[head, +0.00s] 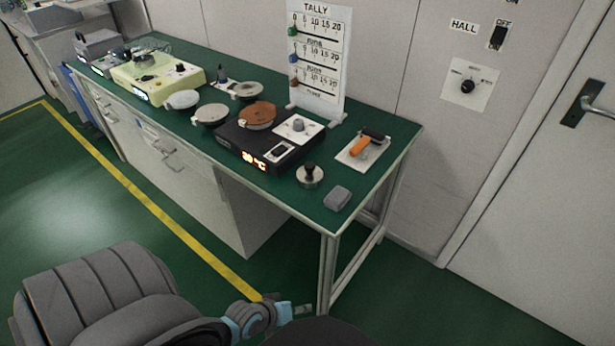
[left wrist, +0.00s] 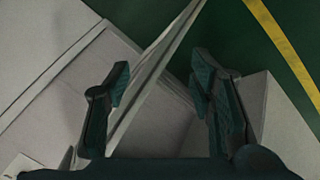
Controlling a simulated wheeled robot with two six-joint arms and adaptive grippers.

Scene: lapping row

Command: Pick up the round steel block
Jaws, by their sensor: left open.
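A round steel block (head: 310,182) with an upright black knob stands on the green bench top (head: 377,183), near the front right corner. A small grey rectangular block (head: 338,197) lies just to its right, apart from it. My left gripper (left wrist: 160,72) is open in the left wrist view, with nothing between its fingers. That view shows pale panels and green floor beyond the fingers, and the steel block is not in it. In the head view, part of my arm shows low in front of the bench, below the bench top. My right gripper is not in view.
Left of the round block is a black heater (head: 232,136) with a lit display and a brown disc (head: 257,115). Behind are an orange-handled item on a plate (head: 363,148) and a tally board (head: 319,55). A yellow machine (head: 190,78) and pale discs stand further left.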

